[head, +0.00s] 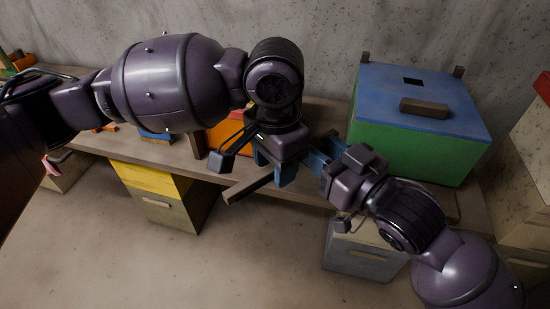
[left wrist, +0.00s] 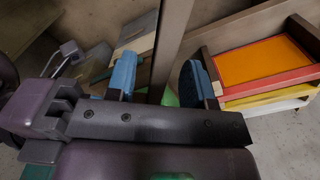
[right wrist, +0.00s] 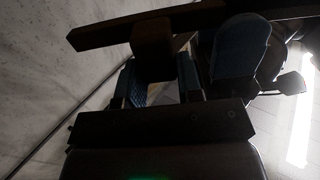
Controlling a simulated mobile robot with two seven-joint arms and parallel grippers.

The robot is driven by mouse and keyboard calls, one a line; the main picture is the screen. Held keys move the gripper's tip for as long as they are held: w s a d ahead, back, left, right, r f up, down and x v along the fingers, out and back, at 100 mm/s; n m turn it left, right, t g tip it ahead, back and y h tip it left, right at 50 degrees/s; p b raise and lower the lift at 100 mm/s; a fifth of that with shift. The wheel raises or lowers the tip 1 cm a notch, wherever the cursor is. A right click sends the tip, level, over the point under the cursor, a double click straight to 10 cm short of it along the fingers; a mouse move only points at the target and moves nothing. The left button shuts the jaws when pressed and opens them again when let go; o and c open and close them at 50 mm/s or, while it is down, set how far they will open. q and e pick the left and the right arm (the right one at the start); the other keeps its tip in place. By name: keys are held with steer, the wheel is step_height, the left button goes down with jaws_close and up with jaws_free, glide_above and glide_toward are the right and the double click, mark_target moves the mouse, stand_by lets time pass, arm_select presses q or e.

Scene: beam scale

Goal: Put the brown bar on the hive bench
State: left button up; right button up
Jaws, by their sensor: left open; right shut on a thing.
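The brown bar (head: 248,187) is held over the front edge of the hive bench (head: 130,149), its near end sticking out to the lower left. The grippers hide the rest of it. My left gripper (head: 272,168) is open around the bar; in the left wrist view the bar (left wrist: 175,35) runs between the blue fingers, and contact is unclear. My right gripper (head: 318,158) is shut on the bar from the right. In the dark right wrist view, a brown block (right wrist: 152,37) shows at its fingertips, with the bar (right wrist: 95,38) crossing behind.
A green hive with a blue lid (head: 425,145) stands on the bench's right part. An orange box (head: 228,138) is behind the left gripper. A yellow box (head: 155,183) and a pale box (head: 362,255) stand under the bench. The floor in front is clear.

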arm_select(q)
jaws_close()
arm_select(e)
steer(key=o, duration=1)
